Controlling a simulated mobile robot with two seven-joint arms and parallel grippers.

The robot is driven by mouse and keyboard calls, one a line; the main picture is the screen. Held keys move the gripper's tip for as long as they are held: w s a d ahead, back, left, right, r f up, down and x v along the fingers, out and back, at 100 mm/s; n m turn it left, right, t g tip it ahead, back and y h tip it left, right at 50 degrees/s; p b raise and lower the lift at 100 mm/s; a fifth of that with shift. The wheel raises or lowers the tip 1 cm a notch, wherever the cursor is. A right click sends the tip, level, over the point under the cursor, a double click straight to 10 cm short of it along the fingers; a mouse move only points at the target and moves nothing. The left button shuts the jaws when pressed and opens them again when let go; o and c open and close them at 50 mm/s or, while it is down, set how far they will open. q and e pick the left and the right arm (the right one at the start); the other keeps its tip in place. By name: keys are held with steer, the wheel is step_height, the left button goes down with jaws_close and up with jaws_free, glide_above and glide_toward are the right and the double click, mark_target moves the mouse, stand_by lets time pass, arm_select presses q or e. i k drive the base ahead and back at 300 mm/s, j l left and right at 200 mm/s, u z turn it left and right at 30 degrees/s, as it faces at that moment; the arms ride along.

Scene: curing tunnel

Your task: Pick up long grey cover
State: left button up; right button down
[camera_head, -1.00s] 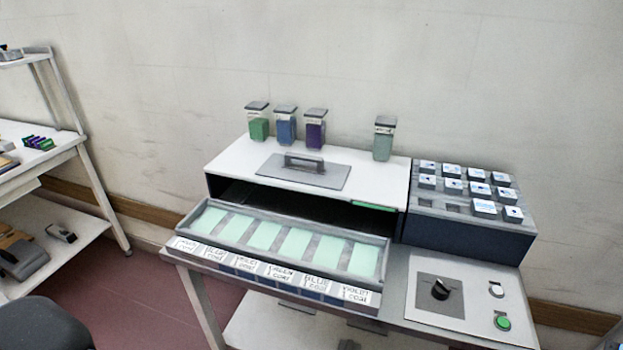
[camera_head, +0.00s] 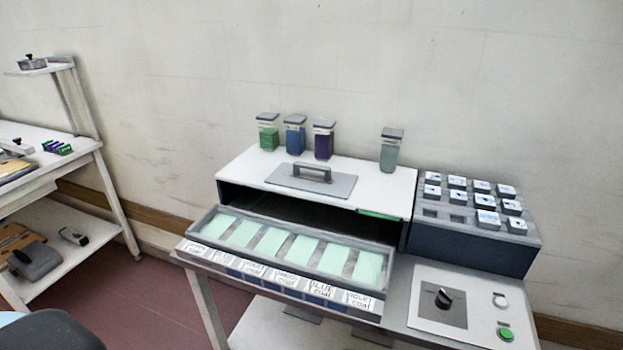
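A flat grey plate with a raised handle (camera_head: 311,184) lies on the white top of the tunnel box; it is the thing here that most looks like a grey cover. A long, low dark grey piece (camera_head: 36,262) lies on the lower shelf of the left bench; I cannot tell whether it is a cover. Neither of my grippers shows in the head view.
The tunnel box (camera_head: 380,188) has an open front, with a tray (camera_head: 383,258) of pale green strips pulled out. Several jars (camera_head: 391,150) stand on top. A block of labelled cubes (camera_head: 470,236) and a knob panel (camera_head: 462,305) are at right. A left bench (camera_head: 62,172) holds small items.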

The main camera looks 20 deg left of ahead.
mark_target(299, 177)
steer(key=j+z, duration=0.1)
steer(key=z, duration=0.55)
steer(key=k+j+z, duration=0.1)
steer(key=j+z, duration=0.3)
steer(key=k+j+z, duration=0.2)
steer(key=j+z, duration=0.25)
steer(key=k+j+z, duration=0.35)
steer(key=k+j, duration=0.15)
steer(key=j, duration=0.15)
steer(key=k+j+z, duration=0.1)
steer(key=k+j, duration=1)
